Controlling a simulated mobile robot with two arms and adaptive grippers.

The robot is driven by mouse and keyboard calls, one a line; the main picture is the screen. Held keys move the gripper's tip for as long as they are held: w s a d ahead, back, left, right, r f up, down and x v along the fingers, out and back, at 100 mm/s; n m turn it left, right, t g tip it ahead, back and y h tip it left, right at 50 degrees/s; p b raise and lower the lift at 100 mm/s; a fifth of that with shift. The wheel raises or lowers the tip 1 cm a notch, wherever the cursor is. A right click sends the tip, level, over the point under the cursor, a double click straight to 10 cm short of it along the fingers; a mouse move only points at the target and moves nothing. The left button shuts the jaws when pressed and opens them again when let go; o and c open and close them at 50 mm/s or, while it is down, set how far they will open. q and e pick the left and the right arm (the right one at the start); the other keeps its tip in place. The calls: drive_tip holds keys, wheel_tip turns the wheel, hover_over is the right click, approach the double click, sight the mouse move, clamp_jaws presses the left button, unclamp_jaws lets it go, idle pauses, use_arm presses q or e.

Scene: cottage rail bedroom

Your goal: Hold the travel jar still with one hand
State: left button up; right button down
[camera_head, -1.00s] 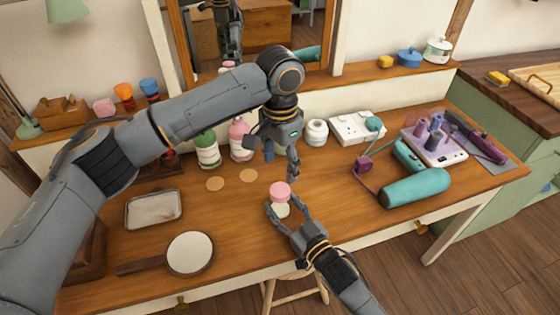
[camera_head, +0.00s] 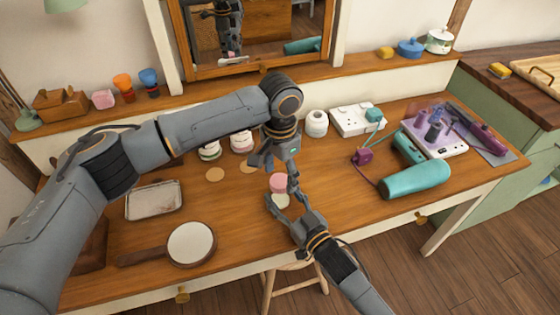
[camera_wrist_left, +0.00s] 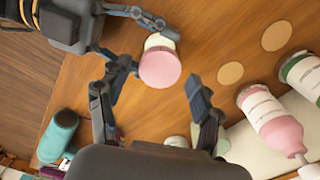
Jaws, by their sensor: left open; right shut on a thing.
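The travel jar has a pink lid (camera_head: 278,183) and a cream body (camera_head: 280,201), and it stands on the wooden desk. My right gripper (camera_head: 285,206) comes from the front right and is shut on the jar's body, one finger on each side. In the left wrist view the pink lid (camera_wrist_left: 160,68) faces the camera and the right gripper's fingers reach around the body below it.
A hand mirror (camera_head: 190,243) and metal tray (camera_head: 153,200) lie to the left. A teal hair dryer (camera_head: 415,180), white socket box (camera_head: 357,120) and white jar (camera_head: 316,123) are to the right and behind. Bottles stand behind the left arm, with cork discs (camera_head: 215,174) nearby.

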use_arm(q)
drive_tip(key=shift+f, duration=0.6)
drive_tip(key=c, duration=1.2)
drive_tip(key=o, duration=1.4)
drive_tip(key=shift+c, duration=0.2)
wheel_tip(320, 180, up, 12)
